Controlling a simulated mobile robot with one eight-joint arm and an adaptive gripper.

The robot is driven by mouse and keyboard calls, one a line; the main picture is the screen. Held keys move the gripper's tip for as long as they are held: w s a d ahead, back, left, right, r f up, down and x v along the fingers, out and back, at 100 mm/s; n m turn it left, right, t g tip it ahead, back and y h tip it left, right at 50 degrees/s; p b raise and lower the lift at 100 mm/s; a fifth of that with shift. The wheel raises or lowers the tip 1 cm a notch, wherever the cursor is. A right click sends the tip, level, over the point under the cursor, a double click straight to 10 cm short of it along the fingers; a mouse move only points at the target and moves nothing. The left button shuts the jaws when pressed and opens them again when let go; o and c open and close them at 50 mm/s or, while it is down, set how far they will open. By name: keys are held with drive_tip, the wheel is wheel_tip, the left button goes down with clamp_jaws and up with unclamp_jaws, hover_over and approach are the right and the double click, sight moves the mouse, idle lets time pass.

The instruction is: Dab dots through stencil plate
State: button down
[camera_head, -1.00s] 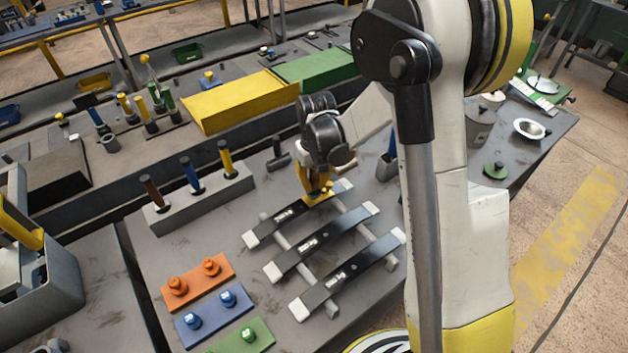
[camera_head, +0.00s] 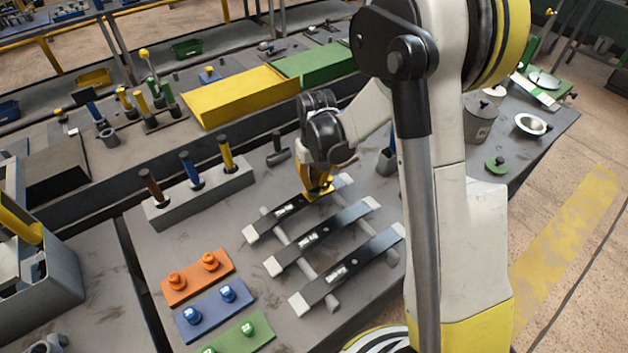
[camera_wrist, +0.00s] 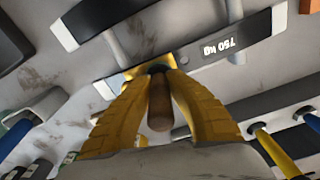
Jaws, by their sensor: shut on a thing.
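My gripper (camera_head: 316,180) is over the farthest of three dark bars (camera_head: 290,210) with pale ends. In the wrist view its yellow fingers (camera_wrist: 160,90) are shut on a brown wooden handle (camera_wrist: 160,105). A small yellow plate, which looks like the stencil plate (camera_wrist: 132,78), lies at the bar beneath the fingertips; it also shows in the head view (camera_head: 320,195). The fingers and handle hide part of it. I cannot tell whether handle and plate are joined.
A grey block (camera_head: 205,195) holds brown, blue and yellow handled tools to the left. Orange (camera_head: 197,276), blue (camera_head: 214,310) and green (camera_head: 240,335) plates with knobs lie at front left. The middle bar (camera_head: 318,238) and nearest bar (camera_head: 347,270) lie close by.

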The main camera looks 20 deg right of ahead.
sight(314, 166)
drive_tip(key=shift+f+b, duration=0.45)
drive_tip(key=shift+b, duration=0.05)
idle(1.1)
idle(0.5)
drive_tip(key=shift+r+p, duration=2.15)
drive_tip(key=shift+r, duration=1.45)
drive_tip(key=shift+f, duration=0.1)
